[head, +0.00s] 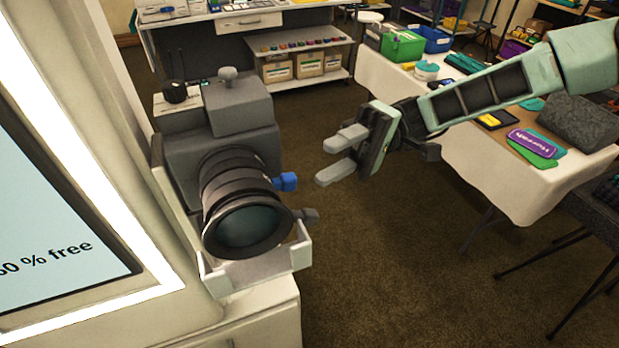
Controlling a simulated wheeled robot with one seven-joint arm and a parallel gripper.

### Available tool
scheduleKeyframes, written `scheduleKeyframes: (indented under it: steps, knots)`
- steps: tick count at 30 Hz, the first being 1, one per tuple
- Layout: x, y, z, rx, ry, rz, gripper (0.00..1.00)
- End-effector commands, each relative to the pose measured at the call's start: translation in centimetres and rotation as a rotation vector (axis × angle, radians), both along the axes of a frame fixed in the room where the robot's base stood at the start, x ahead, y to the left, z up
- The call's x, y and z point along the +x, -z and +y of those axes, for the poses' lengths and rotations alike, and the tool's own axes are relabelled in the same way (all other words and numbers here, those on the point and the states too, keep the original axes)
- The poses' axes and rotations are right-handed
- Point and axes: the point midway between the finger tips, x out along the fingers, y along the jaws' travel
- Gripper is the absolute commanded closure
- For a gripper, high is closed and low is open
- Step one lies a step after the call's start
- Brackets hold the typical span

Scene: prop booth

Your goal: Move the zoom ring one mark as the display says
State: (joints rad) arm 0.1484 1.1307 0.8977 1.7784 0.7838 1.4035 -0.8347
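A grey camera (222,144) with a large lens sits in a pale bracket on a white stand, its lens facing toward me. Dark rings (232,180) run around the lens barrel. I cannot make out any marks on the rings. My gripper (332,156) is right of the lens, apart from it, with its two grey fingers spread and nothing between them. The display (55,235) at the left is cut off and shows "60 % free"; its first digit is partly cut.
A white-framed booth panel (120,130) stands close on the camera's left. A cloth-covered table (500,175) with bins and props is at the right, with a dark chair (595,205) near it. Open carpet (390,260) lies between the camera and table.

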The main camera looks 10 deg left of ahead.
Motion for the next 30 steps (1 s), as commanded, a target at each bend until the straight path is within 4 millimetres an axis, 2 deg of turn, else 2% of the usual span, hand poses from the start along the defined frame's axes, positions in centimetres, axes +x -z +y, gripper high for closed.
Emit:
scheduleKeyframes:
  steps: [1, 6, 12, 19, 30]
  knots:
    - [1.1, 0.7, -0.7, 0.002, 0.006, -0.002, 0.6]
    - [4.3, 1.3, -3.0, 0.001, 0.005, -0.002, 0.6]
    - [7.0, 1.8, -4.9, 0.001, 0.002, -0.001, 0.6]
    - [8.1, 1.9, -5.9, -0.001, -0.001, 0.0, 0.6]
    - [7.9, 1.8, -5.7, -0.014, -0.008, -0.006, 0.6]
